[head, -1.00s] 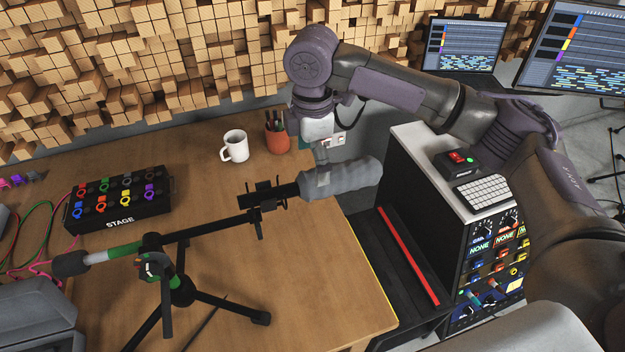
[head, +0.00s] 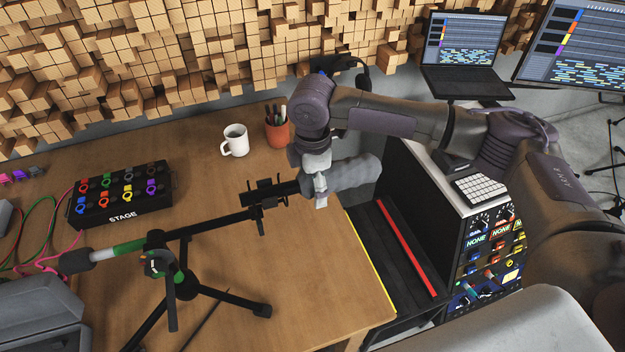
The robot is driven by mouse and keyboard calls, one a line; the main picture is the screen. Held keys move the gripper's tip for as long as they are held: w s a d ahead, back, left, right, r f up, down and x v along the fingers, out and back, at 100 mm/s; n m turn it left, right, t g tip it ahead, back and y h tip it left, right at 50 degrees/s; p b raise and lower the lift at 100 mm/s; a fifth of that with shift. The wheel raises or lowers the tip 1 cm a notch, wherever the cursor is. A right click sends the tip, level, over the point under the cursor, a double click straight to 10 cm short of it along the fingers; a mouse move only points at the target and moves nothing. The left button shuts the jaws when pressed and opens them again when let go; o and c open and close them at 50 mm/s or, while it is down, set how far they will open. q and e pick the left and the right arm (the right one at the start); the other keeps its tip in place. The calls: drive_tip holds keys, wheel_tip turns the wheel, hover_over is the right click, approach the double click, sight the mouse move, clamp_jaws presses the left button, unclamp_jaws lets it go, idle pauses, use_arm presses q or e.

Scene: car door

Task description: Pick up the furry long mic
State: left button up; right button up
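The furry long mic (head: 352,174) is a grey, fluffy cylinder. It lies roughly level at the right end of a black boom stand (head: 190,285) on the wooden table, held by a black clip mount (head: 262,195). My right gripper (head: 320,197) comes down from above at the mic's left end, near the mount. One finger shows in front of the mic; the other is hidden, so I cannot tell whether it grips the mic. My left gripper is not in view.
A white mug (head: 235,141) and a pen cup (head: 277,130) stand behind the mic. A black stage box (head: 120,195) is at the left. A rack (head: 490,235) with a keypad on top stands right of the table.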

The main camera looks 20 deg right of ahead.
drive_tip(key=c, duration=1.1)
drive_tip(key=shift+o, duration=0.2)
drive_tip(key=shift+r, duration=0.1)
drive_tip(key=shift+w+r, duration=0.15)
drive_tip(key=shift+r, duration=0.15)
drive_tip(key=r, duration=0.1)
drive_tip(key=r+b, duration=0.1)
drive_tip(key=s+r+b, duration=0.1)
drive_tip(key=shift+d+r, duration=0.25)
drive_tip(key=shift+r, duration=0.1)
drive_tip(key=s+d+r+b, duration=0.2)
drive_tip(key=s+d+r, duration=0.3)
drive_tip(key=s, duration=0.5)
wheel_tip(320, 180, up, 9)
drive_tip(key=p, duration=0.9)
drive_tip(key=shift+a+f, duration=0.2)
drive_tip(key=shift+a, duration=0.05)
drive_tip(key=shift+w+f, duration=0.1)
